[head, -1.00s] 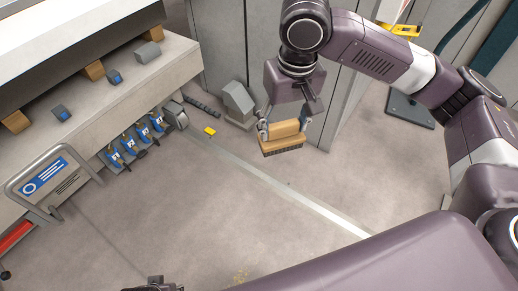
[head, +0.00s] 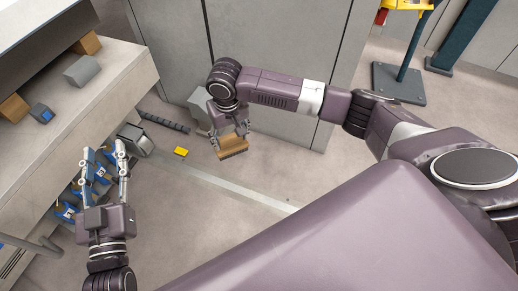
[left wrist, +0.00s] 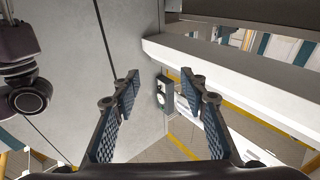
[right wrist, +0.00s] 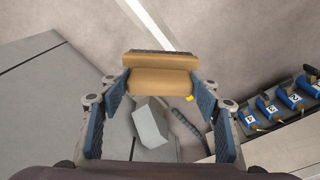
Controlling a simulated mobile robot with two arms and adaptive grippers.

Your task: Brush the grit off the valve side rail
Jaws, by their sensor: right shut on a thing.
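My right gripper (head: 228,128) is shut on a brush (head: 233,147) with a tan wooden body, held in the air in front of a grey cabinet. In the right wrist view the brush (right wrist: 158,83) sits between the fingertips, its dark bristles on the far side. My left gripper (head: 105,150) is open and empty, in front of the blue numbered valves (head: 72,208) on the machine's side. The left wrist view shows its fingers (left wrist: 160,86) apart with nothing between them. The valves also show in the right wrist view (right wrist: 290,98). I cannot make out grit on any rail.
A small yellow block (head: 181,152) and a dark ribbed strip (head: 164,122) lie on the floor. A grey box (head: 199,103) stands by the cabinet. Grey and tan blocks sit on the machine ledge (head: 125,70). A pale line (head: 235,185) crosses the open floor.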

